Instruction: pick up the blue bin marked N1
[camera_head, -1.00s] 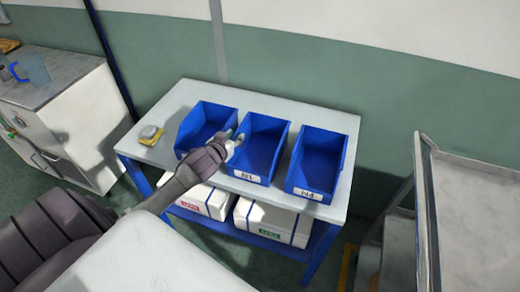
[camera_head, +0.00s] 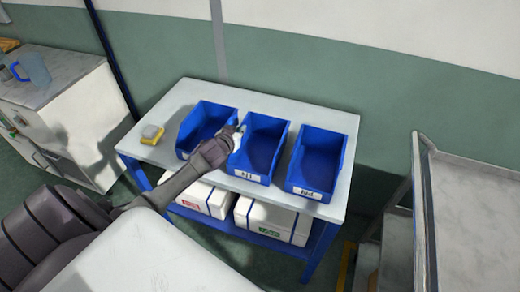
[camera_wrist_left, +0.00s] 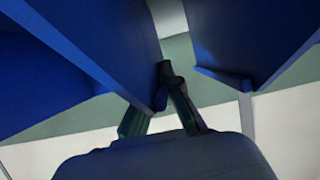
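The blue bin marked N1 (camera_head: 262,150) stands on the white table top as the middle one of three blue bins, its label facing front. My left gripper (camera_head: 240,133) is at the upper edge of its left wall. In the left wrist view, the bin's wall (camera_wrist_left: 115,50) runs between the two fingers (camera_wrist_left: 158,100). One finger is in the gap between bins, pressed close to the wall. The other is partly hidden behind the wall. The fingers look closed on it. The bin still rests on the table. My right gripper is not in view.
A blue bin on the left (camera_head: 203,122) and the bin marked N4 (camera_head: 316,160) flank it closely. A small yellow and grey object (camera_head: 151,134) lies at the table's left. White boxes (camera_head: 273,218) sit on the lower shelf. A grey cart (camera_head: 470,200) stands right.

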